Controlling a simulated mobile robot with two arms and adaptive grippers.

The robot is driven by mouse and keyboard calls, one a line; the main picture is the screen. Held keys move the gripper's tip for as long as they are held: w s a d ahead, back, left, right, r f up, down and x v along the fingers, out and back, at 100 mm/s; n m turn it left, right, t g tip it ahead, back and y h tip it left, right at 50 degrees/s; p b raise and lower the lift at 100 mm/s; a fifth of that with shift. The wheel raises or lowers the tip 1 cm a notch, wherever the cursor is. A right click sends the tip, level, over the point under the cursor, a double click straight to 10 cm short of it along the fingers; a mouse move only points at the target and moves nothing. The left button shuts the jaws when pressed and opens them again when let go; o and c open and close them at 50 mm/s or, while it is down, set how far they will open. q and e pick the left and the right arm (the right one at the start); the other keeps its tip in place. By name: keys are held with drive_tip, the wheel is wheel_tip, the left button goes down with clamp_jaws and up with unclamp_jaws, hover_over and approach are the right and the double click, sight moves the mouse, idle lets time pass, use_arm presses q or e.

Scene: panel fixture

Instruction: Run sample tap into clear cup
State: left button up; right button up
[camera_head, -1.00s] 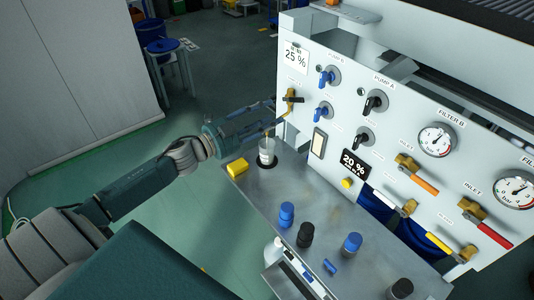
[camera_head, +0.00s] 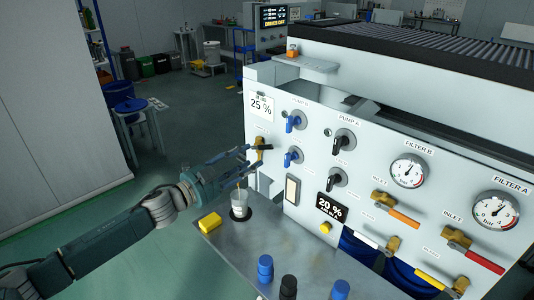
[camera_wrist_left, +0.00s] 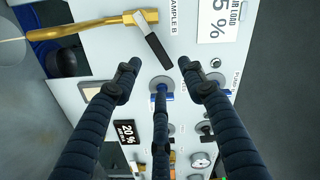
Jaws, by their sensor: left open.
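The sample tap (camera_head: 260,150) is brass with a black lever, at the left end of the white panel. The wrist view shows its brass body (camera_wrist_left: 85,28) and its black lever (camera_wrist_left: 153,48) close up, labelled SAMPLE B. My left gripper (camera_head: 247,160) is open at the tap. The clear cup (camera_head: 240,209) stands upright on the metal shelf below my gripper. Its contents are too small to tell. My right gripper is out of view.
Blue and black caps (camera_head: 265,268) stand at the shelf's front.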

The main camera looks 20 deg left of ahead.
sight(267, 149)
use_arm(q)
drive_tip(key=p+x, duration=0.2)
drive_tip(key=x, duration=0.6)
drive_tip(key=shift+r, duration=0.1)
drive_tip(key=shift+w+d, duration=0.3)
drive_tip(key=shift+w, duration=0.25)
clamp_jaws()
